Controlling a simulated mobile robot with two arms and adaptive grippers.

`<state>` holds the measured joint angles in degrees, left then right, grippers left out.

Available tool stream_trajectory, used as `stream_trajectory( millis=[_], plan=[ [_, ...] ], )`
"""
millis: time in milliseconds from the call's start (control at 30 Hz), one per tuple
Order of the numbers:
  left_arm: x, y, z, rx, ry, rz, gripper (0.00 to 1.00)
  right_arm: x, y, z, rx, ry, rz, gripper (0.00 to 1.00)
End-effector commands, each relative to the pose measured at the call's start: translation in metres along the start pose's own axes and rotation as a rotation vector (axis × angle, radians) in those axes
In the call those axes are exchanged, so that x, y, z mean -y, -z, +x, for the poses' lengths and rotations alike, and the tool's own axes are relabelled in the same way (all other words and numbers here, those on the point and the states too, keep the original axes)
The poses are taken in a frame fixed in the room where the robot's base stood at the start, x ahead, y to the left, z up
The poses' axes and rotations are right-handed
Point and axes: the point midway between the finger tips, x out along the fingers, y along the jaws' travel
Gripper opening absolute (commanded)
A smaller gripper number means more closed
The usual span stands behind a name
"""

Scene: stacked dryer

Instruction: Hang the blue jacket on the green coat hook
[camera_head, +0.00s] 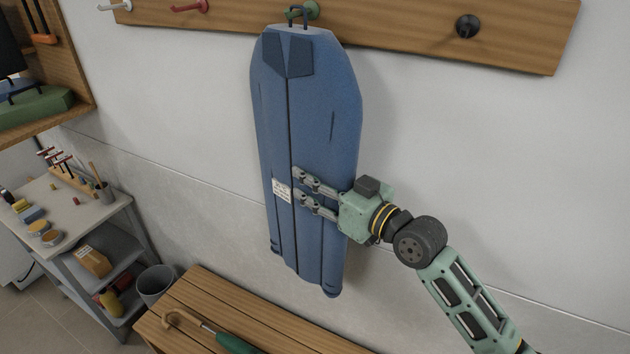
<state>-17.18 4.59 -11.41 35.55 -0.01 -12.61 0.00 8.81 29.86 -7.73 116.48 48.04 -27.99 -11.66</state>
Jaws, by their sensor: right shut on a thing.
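The blue jacket (308,110) hangs upright and slightly tilted in front of the wall. The dark loop (290,15) at its top overlaps the green coat hook (313,10) on the wooden rail. The loop looks to be at the hook, but I cannot tell whether it is around it or only in front of it. My right gripper (299,190) reaches in from the right and is shut on the jacket's lower middle, near a small white label (281,190). My left gripper is not in view.
The wooden rail (535,45) also carries a black hook (467,26), a red hook (188,6) and a white hook (114,5). A wooden bench (215,290) with an umbrella (235,342) stands below. A grey bin (156,284) and a cart (95,215) are at left.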

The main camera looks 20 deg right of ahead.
Motion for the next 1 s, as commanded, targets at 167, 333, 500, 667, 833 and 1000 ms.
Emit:
stream_trajectory(
  millis=[167,333,500,667,833,1000],
  plan=[
    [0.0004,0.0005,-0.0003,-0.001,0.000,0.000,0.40,-0.0001,0.0029,0.0000,-0.006,0.000,-0.001,0.00],
    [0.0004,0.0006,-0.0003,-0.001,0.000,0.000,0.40,-0.0001,0.0028,0.0000,-0.006,0.000,-0.001,0.00],
    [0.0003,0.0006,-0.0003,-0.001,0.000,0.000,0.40,-0.0001,0.0027,0.0000,-0.006,0.000,-0.001,0.44],
    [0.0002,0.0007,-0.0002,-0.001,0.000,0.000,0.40,0.0000,0.0018,0.0000,-0.004,0.000,-0.001,0.58],
    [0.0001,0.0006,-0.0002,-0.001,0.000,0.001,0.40,0.0001,0.0008,0.0000,-0.002,0.000,0.000,0.63],
    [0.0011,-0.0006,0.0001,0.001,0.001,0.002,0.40,0.0003,-0.0026,-0.0001,0.006,0.000,0.001,0.63]
  ],
)
